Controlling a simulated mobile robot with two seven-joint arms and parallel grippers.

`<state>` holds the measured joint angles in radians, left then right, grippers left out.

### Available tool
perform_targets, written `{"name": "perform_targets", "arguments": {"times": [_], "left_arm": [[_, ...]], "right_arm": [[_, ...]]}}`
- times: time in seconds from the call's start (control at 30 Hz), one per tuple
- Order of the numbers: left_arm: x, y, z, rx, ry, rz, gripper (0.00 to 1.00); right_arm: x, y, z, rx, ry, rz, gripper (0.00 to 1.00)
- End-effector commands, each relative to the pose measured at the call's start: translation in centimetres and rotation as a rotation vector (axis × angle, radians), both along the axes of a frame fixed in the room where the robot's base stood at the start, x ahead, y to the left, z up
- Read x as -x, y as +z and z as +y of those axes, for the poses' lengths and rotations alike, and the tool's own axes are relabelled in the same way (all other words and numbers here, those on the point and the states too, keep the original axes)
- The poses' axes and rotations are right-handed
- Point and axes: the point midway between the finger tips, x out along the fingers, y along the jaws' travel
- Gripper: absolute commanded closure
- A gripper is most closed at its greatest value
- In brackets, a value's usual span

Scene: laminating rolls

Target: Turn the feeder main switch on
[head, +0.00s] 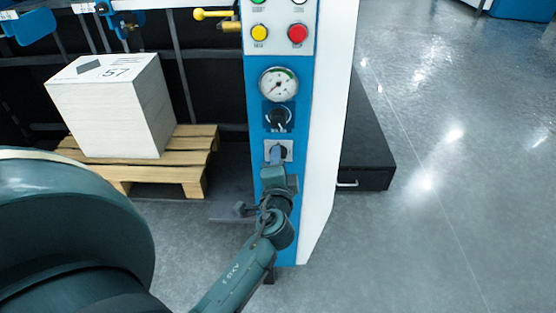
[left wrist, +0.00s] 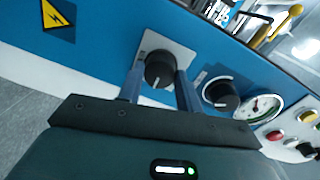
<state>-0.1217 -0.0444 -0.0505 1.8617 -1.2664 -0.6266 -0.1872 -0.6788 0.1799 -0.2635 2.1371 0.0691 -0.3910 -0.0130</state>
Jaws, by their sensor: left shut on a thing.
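The feeder main switch is a black rotary knob on a light square plate (head: 288,146), low on the blue panel of the machine. In the left wrist view the black knob (left wrist: 159,68) shows a white pointer line, and its plate is tilted in the picture. My left gripper (head: 276,157) reaches the switch from below, with its two blue-grey fingers (left wrist: 160,90) on either side of the knob, shut on it. In the head view the gripper partly covers the knob. My right gripper is in neither view.
Above the switch are another black dial (head: 279,118), a pressure gauge (head: 278,84), and yellow (head: 260,33) and red (head: 298,33) buttons. A paper stack (head: 112,105) stands on a wooden pallet (head: 160,172) at left. A yellow warning triangle (left wrist: 55,15) is near the switch. Open floor (head: 440,200) lies right.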

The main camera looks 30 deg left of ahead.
Motion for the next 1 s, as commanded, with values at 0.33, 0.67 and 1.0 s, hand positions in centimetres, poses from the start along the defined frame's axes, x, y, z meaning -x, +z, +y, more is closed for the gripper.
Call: {"name": "perform_targets", "arguments": {"times": [0.33, 0.67, 1.0], "left_arm": [[-0.06, 0.15, 0.04, -0.053, 0.0, 0.028, 0.88], [-0.05, 0.14, 0.05, -0.054, 0.0, 0.029, 0.88], [-0.03, 0.06, 0.02, -0.051, 0.0, 0.03, 0.43]], "right_arm": [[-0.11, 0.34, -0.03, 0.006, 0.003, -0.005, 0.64], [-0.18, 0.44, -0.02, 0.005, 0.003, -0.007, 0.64], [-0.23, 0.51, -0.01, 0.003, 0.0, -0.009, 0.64]]}}
